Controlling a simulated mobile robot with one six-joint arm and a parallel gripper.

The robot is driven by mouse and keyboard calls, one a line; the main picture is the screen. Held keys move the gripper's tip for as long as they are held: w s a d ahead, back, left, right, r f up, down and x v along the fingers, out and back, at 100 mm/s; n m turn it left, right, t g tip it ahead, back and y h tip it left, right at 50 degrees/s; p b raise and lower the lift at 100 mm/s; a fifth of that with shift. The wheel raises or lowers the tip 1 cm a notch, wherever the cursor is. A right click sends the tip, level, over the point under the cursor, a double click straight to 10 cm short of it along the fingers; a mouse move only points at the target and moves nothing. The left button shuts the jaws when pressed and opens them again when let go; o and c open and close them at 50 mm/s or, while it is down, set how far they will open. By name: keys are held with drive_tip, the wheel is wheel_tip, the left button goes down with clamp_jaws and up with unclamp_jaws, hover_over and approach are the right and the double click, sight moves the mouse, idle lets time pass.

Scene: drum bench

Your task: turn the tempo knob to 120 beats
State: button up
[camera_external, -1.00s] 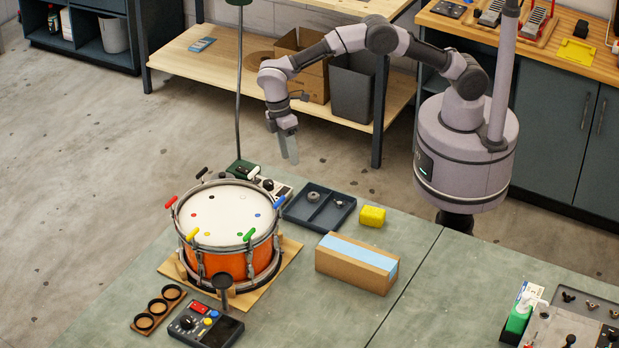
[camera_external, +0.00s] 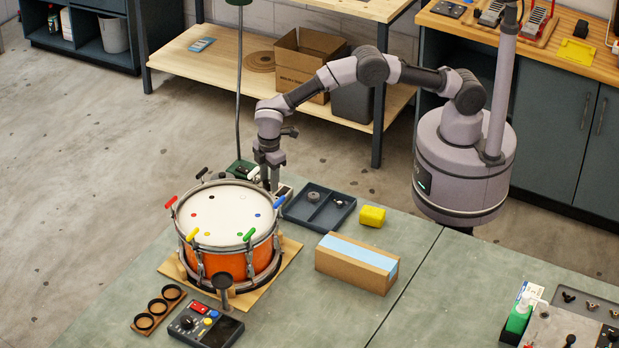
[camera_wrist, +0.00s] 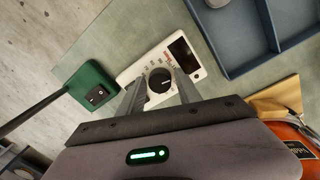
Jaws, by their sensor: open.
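A white box with a dark screen and a large black knob (camera_wrist: 160,80) lies on the bench in the wrist view. The knob has a light pointer mark, but its printed scale is too small to read. My gripper (camera_wrist: 161,88) is open, with one finger on each side of the knob as seen from the wrist; I cannot tell whether they touch it. In the external view my gripper (camera_external: 269,186) points down over the white box (camera_external: 284,190), behind the drum, and mostly hides the knob there.
The drum (camera_external: 230,265) with coloured tuning handles stands close in front. A green lamp base (camera_wrist: 91,88) with its pole is left of the box in the wrist view. A blue-grey tray (camera_external: 338,229), yellow block (camera_external: 372,216) and carton (camera_external: 350,272) lie to the right. Another control box (camera_external: 222,331) is at the front.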

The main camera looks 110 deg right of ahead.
clamp_jaws()
drive_tip(key=shift+r+m+p, duration=0.1)
drive_tip(key=shift+m+p, duration=0.3)
drive_tip(key=shift+m, duration=1.2)
unclamp_jaws()
wheel_tip(320, 180, up, 17)
drive_tip(key=p, duration=0.5)
drive_tip(key=shift+a+r, duration=0.15)
drive_tip(key=shift+a, duration=0.3)
